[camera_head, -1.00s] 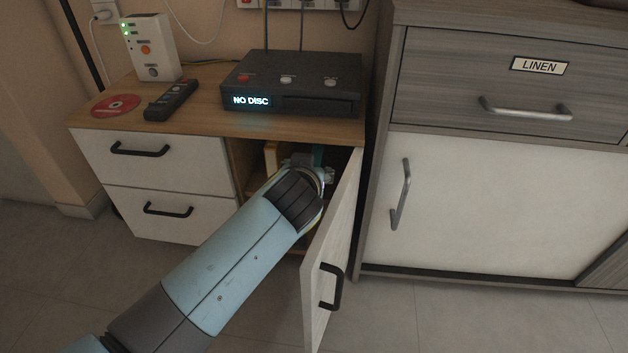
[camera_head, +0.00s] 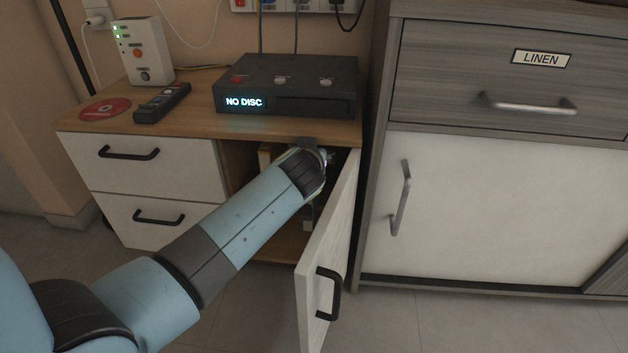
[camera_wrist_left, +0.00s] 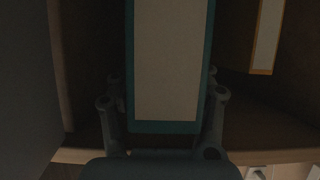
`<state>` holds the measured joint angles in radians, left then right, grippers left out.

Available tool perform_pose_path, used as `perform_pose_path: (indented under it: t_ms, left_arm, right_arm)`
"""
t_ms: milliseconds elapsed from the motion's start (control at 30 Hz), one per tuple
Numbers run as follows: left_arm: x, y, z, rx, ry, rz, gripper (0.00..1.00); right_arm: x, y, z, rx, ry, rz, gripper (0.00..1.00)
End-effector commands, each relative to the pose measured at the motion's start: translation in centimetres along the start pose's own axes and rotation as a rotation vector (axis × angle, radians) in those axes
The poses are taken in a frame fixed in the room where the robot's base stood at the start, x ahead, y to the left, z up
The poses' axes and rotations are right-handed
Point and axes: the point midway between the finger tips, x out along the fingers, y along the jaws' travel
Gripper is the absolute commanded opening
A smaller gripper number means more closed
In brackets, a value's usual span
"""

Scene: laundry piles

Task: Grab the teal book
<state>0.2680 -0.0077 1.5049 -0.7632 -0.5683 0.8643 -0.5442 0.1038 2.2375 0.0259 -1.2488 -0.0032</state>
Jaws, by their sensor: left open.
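The teal book (camera_wrist_left: 170,60) stands in the open cabinet compartment. In the left wrist view its pale page edge shows, framed by teal covers. My left gripper (camera_wrist_left: 164,82) is open, with one finger on each side of the book near its lower end. I cannot tell whether the fingers touch the covers. In the head view my left arm reaches into the compartment, and its wrist hides most of the book and the fingers. My right gripper is in neither view.
A yellow-orange book (camera_wrist_left: 266,40) stands to the right in the wrist view. The open white door (camera_head: 328,260) is close to the right of my wrist. The wooden top (camera_head: 205,125) carries a black disc player (camera_head: 290,85) and a remote (camera_head: 162,102). A linen cabinet (camera_head: 480,210) stands at right.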

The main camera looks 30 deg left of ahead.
Motion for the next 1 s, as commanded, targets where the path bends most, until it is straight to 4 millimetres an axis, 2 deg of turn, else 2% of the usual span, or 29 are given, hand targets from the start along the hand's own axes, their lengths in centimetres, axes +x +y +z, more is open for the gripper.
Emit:
perform_pose_path:
  t_ms: [133,500,1000]
  left_arm:
    - [-0.06,0.01,-0.1,0.0,0.001,0.0,0.49]
    - [-0.08,0.01,-0.07,0.0,0.0,0.0,0.01]
    - [-0.09,0.04,-0.24,0.0,0.003,0.001,0.0]
  right_arm:
    - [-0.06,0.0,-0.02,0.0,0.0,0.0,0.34]
    - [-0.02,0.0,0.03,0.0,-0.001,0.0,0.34]
    - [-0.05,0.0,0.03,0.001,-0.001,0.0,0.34]
